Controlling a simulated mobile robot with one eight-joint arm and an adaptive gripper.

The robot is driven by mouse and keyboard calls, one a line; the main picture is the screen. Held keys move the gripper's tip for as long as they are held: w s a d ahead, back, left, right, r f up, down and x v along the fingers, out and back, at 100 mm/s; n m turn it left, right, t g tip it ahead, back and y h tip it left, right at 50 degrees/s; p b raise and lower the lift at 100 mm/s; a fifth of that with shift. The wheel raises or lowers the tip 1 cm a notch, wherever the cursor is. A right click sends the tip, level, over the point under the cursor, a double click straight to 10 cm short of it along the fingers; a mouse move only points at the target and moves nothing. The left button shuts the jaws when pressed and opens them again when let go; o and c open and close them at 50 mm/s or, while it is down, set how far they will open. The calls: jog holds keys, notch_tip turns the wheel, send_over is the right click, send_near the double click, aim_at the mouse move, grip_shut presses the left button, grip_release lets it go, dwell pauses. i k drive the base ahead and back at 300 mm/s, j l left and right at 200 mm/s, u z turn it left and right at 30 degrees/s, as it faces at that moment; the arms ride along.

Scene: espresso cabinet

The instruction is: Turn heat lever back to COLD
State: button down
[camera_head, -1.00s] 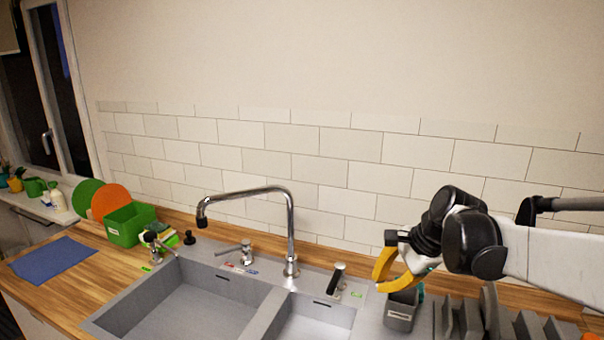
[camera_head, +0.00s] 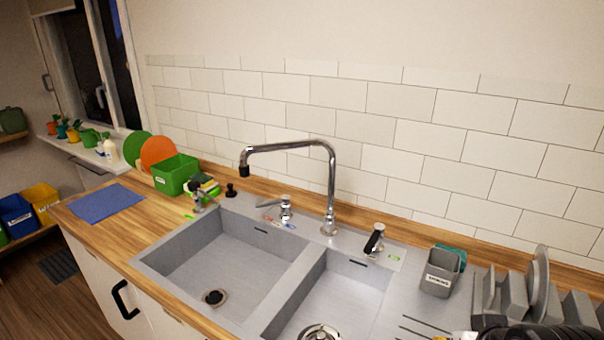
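The heat lever (camera_head: 276,206) is a chrome handle on the sink's back ledge, left of the tall chrome faucet (camera_head: 331,185). Its handle points left, and small red and blue marks (camera_head: 284,223) lie at its base. The lettering is too small to read. My gripper (camera_head: 458,336) shows only as a sliver of yellow at the bottom right edge, beside a dark part of my arm. It is well to the right of the lever and apart from it. The rest of it is cut off by the frame, so its opening is hidden.
A black-handled control (camera_head: 375,238) stands right of the faucet. A grey caddy (camera_head: 440,272) and a dish rack (camera_head: 548,300) are at the right. A green box (camera_head: 175,176) and blue cloth (camera_head: 105,203) lie left. The double sink (camera_head: 300,275) is empty.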

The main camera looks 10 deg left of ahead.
aim_at(285, 199)
jog(key=i+j, duration=0.1)
jog(key=j, duration=0.3)
jog(key=i+j, duration=0.15)
jog(key=j, duration=0.3)
jog(key=i+j, duration=0.1)
jog(key=j, duration=0.3)
jog(key=i+j, duration=0.1)
jog(key=j, duration=0.3)
jog(key=i+j, duration=0.1)
jog(key=j, duration=0.3)
jog(key=i+j, duration=0.15)
jog(key=j, duration=0.3)
jog(key=i+j, duration=0.1)
jog(key=j, duration=0.3)
